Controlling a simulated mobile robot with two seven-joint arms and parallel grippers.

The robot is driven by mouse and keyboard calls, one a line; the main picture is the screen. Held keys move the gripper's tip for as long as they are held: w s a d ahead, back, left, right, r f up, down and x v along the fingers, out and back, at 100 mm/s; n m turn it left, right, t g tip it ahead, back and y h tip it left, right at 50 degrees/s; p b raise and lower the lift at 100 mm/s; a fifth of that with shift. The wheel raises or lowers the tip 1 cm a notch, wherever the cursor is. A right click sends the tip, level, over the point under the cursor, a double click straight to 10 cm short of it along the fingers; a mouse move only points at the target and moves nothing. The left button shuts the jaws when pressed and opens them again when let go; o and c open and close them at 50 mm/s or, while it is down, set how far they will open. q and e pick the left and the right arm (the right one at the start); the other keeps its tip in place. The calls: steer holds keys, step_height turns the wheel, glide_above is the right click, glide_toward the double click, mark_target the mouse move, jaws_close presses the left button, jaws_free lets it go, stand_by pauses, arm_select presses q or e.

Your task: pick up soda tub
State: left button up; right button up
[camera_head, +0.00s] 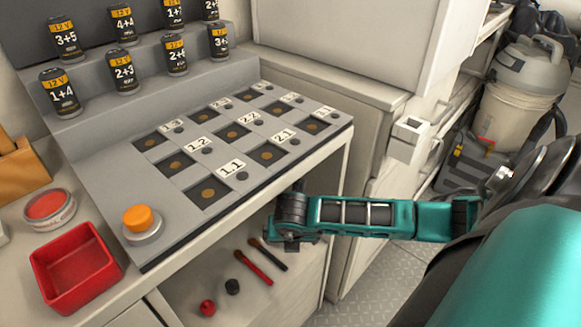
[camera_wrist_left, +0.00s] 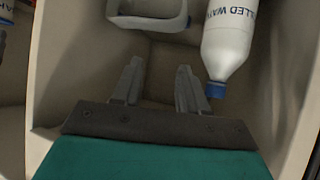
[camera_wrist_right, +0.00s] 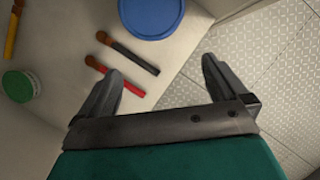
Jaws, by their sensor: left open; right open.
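In the right wrist view a round tub with a blue lid (camera_wrist_right: 152,14) stands ahead of my right gripper (camera_wrist_right: 160,72), which is open and empty. A smaller tub with a green lid (camera_wrist_right: 18,86) is at the left edge. I cannot read a label on either, so I cannot tell which is the soda tub. In the head view my right gripper (camera_head: 290,218) is at the rack's front edge, its fingers mostly hidden. My left gripper (camera_wrist_left: 158,68) is open and empty inside a pale compartment, and not visible in the head view.
A red-handled brush (camera_wrist_right: 118,81) and a dark-handled brush (camera_wrist_right: 135,58) lie near my right fingers. A white water bottle with a blue cap (camera_wrist_left: 227,50) stands close to my left gripper. The grey rack (camera_head: 90,190), red bin (camera_head: 75,268) and orange button (camera_head: 138,218) are on the counter.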

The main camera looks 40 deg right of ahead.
steer(key=w+d, duration=0.3)
steer(key=w, duration=0.1)
steer(key=shift+d+f+b, duration=0.1)
steer(key=shift+d+b, duration=0.25)
steer(key=shift+b, duration=0.05)
steer(key=x, duration=0.1)
steer(key=b+x, duration=0.1)
steer(key=x, duration=0.1)
steer(key=b+x, duration=0.1)
steer(key=x, duration=0.1)
steer(key=shift+w+d, duration=0.25)
steer(key=shift+w, duration=0.15)
steer(key=c, duration=0.9)
steer(key=shift+c, duration=0.2)
steer(key=shift+r, duration=0.2)
